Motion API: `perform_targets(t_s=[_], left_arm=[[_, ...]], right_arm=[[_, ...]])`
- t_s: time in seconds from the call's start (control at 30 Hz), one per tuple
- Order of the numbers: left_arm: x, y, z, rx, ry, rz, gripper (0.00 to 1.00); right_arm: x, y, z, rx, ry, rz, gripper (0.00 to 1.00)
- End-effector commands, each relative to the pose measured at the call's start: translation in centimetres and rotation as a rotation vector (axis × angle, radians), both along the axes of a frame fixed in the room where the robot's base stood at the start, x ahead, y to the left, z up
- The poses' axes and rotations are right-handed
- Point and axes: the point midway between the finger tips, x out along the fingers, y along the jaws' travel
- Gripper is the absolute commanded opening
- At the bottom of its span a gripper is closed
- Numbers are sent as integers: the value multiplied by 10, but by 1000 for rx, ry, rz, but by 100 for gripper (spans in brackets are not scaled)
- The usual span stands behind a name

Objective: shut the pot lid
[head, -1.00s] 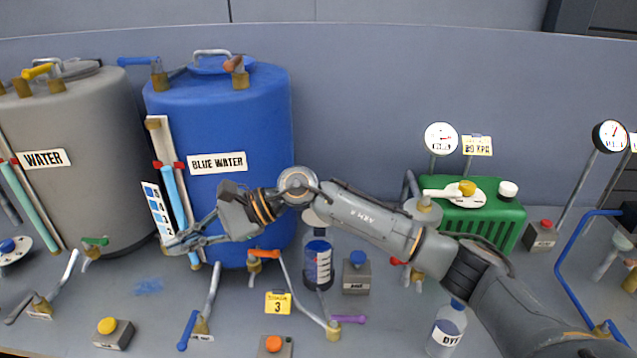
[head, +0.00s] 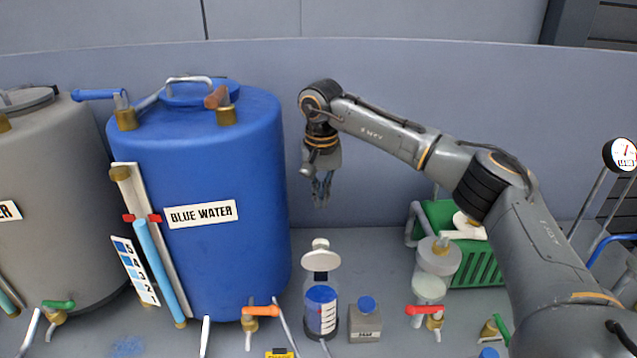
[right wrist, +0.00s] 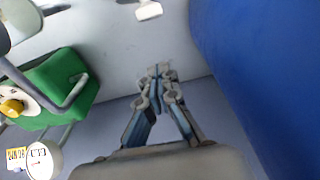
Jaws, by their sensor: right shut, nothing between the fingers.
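A clear pot (head: 320,308) with blue contents and a marked scale stands right of the blue tank in the head view. Its white round lid (head: 321,257) is raised and tilted above the pot's mouth. My right gripper (head: 321,199) hangs pointing down, above the lid and apart from it. Its fingers are shut and empty; they also show in the right wrist view (right wrist: 158,73). A white piece (right wrist: 148,10) at the top of that view may be the lid. My left gripper is not in view.
The blue tank (head: 205,270) stands close left of the pot. A grey block with a blue button (head: 365,321) is just right of it. A clear vessel (head: 430,285) and a green box (head: 470,265) are farther right. An orange-handled valve (head: 260,311) is low left.

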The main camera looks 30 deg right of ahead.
Motion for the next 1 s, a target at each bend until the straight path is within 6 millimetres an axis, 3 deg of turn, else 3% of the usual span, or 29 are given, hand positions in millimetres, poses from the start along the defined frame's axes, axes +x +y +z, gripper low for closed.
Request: perform_targets(t_s=[0.2,0.53,1.0], left_arm=[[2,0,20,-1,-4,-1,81],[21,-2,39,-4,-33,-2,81],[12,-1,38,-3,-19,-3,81]], right_arm=[[2,-1,-47,-1,5,0,0],[-28,14,-58,0,1,1,0],[-31,16,-61,1,-1,-1,0]])
